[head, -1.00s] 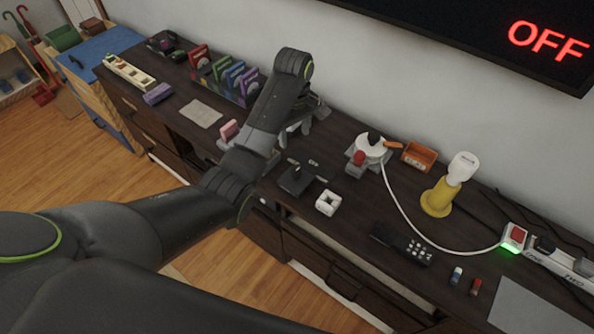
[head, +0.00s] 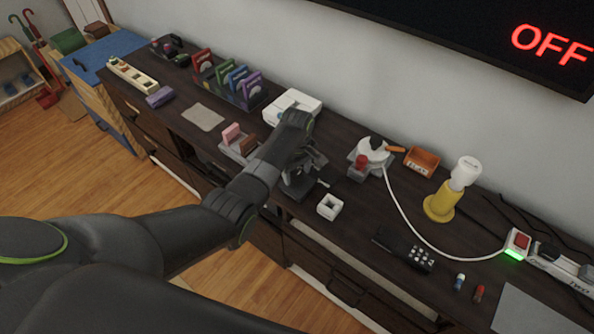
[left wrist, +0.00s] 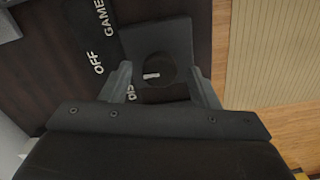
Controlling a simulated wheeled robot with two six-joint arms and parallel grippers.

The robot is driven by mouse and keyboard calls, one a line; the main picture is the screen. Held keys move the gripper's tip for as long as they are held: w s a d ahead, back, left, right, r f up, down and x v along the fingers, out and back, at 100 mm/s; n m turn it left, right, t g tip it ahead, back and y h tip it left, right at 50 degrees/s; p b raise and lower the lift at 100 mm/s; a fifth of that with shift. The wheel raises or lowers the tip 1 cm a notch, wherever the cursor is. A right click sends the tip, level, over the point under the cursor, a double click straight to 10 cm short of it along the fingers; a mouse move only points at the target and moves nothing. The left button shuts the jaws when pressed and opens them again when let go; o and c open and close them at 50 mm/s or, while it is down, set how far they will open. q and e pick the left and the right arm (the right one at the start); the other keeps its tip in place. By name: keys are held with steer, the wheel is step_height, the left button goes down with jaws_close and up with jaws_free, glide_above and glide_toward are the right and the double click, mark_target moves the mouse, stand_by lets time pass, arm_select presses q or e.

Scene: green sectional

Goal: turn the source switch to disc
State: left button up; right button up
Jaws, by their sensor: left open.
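The source switch (left wrist: 180,38) is a dark square box with a round black knob (left wrist: 155,66). A short white mark on the knob lies nearly level in the left wrist view. White labels GAME, OFF and a partly hidden one starting "DIS" lie to its left on the dark top. My left gripper (left wrist: 161,82) is open, one finger on each side of the knob; contact cannot be told. In the head view my left gripper (head: 303,168) hangs over the switch (head: 298,190) and hides much of it. The screen (head: 470,30) reads OFF in red. My right gripper is out of view.
A white square ring (head: 329,206) stands close in front of the switch. A white device (head: 291,104) is behind my arm, and a grey stand with a red knob (head: 361,162) is to the right. A remote (head: 403,249) lies further right.

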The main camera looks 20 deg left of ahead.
arm_select(q)
steer(key=c, duration=1)
steer(key=shift+o, duration=0.2)
steer(key=shift+r+n+p, duration=0.2)
steer(key=shift+n+p, duration=0.6)
steer(key=shift+p, duration=0.05)
steer(key=shift+n+p, duration=0.85)
steer(key=shift+n, duration=0.35)
steer(key=n+p, duration=0.2)
steer(key=n, duration=0.2)
steer(key=shift+f+n, duration=0.15)
steer(key=shift+n, duration=0.25)
